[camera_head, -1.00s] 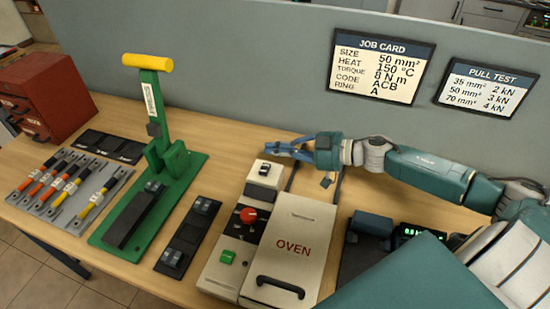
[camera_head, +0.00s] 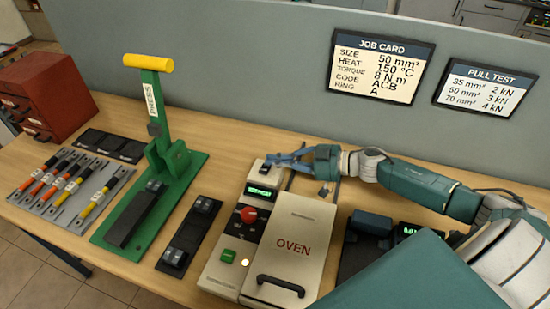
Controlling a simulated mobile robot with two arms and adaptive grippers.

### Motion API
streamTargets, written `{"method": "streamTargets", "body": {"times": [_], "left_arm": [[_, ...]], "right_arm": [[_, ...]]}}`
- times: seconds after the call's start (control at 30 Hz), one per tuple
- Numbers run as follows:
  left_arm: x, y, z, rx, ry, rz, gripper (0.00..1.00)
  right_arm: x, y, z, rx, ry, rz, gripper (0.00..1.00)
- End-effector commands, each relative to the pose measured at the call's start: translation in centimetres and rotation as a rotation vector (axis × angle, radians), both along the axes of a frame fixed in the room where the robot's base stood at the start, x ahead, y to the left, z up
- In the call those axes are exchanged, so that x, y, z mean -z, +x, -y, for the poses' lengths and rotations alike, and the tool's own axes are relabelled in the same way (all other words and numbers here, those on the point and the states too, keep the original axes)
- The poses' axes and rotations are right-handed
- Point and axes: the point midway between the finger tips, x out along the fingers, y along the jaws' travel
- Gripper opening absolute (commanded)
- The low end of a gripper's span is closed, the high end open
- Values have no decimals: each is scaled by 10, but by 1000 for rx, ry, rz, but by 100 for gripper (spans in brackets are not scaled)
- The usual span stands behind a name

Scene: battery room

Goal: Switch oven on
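The oven (camera_head: 305,222) is a cream box marked OVEN with a black handle, its lid closed. To its left is its control panel (camera_head: 222,270) with a lit green display (camera_head: 261,192), a red knob (camera_head: 248,215), a green button (camera_head: 228,256) and a glowing lamp (camera_head: 245,262). A dark rocker switch (camera_head: 264,170) sits at the panel's far end. My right gripper (camera_head: 270,160) looks shut and empty, its tips at this switch and partly covering it. I cannot tell whether they touch. My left gripper is out of view.
A green press (camera_head: 160,190) with a yellow handle stands left of the oven. A dark tray (camera_head: 188,235) lies between them. Cables on a grey plate (camera_head: 70,190) and a red drawer cabinet (camera_head: 48,95) are further left. A grey partition rises behind the bench.

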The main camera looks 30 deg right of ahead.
Motion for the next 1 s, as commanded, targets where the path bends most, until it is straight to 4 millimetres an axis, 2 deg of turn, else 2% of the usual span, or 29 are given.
{"method": "streamTargets", "body": {"times": [0.17, 0.47, 0.53, 0.77, 1.0], "left_arm": [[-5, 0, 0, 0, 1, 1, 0], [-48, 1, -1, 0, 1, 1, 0], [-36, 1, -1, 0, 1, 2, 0], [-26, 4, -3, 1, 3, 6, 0], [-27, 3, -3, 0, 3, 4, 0]], "right_arm": [[-5, 0, 1, 1, -1, -1, 0], [-47, 0, 8, 4, 0, 0, 0], [-36, -10, 17, 4, -3, -8, 0], [-47, -40, 45, 2, -4, -8, 0], [-58, -62, 67, 3, -1, -6, 0]]}}
